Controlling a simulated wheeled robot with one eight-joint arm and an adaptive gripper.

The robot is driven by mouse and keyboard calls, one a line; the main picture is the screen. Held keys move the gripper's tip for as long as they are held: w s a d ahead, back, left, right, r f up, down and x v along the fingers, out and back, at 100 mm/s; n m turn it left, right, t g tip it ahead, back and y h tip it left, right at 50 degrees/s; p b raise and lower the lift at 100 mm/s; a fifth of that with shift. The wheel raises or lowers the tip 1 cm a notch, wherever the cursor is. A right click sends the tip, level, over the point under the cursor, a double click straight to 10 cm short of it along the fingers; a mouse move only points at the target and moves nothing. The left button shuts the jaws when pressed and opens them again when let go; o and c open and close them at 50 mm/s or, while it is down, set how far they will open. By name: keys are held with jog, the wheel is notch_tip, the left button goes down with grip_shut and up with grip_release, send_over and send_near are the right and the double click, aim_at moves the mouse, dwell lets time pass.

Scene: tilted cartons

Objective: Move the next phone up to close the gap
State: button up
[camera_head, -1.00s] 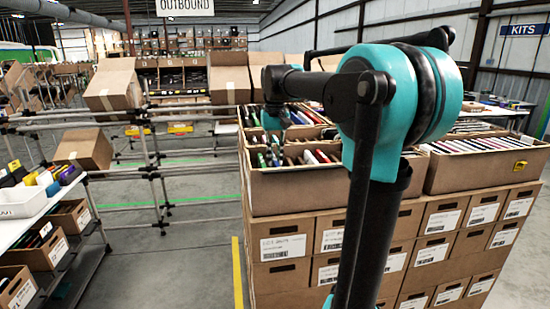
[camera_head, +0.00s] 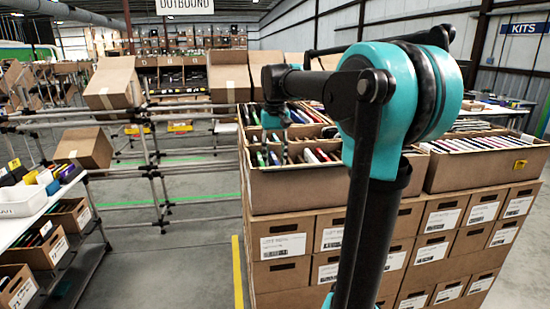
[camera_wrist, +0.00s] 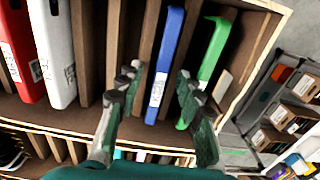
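In the wrist view a blue phone (camera_wrist: 166,62) stands on edge in a slot of the cardboard carton (camera_wrist: 70,118), with a pale label on its edge. My gripper (camera_wrist: 157,80) is open, one finger on each side of the blue phone. I cannot tell whether either finger touches it. A green phone (camera_wrist: 211,52) stands to the right, just beyond the right finger. A white phone (camera_wrist: 54,50) and a red phone (camera_wrist: 20,50) stand to the left. Slots between the white and blue phones look empty. In the head view my gripper (camera_head: 275,128) is small over the open carton (camera_head: 300,190).
Brown dividers (camera_wrist: 116,40) separate the slots. The carton's right wall (camera_wrist: 262,62) is close to the green phone. Another filled carton (camera_head: 480,165) stands to the right on the stacked boxes. A shelf rack (camera_head: 50,220) stands at left, with clear floor between.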

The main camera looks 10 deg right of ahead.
notch_tip(320, 180, up, 12)
dwell(0.6)
notch_tip(320, 180, up, 7)
dwell(0.8)
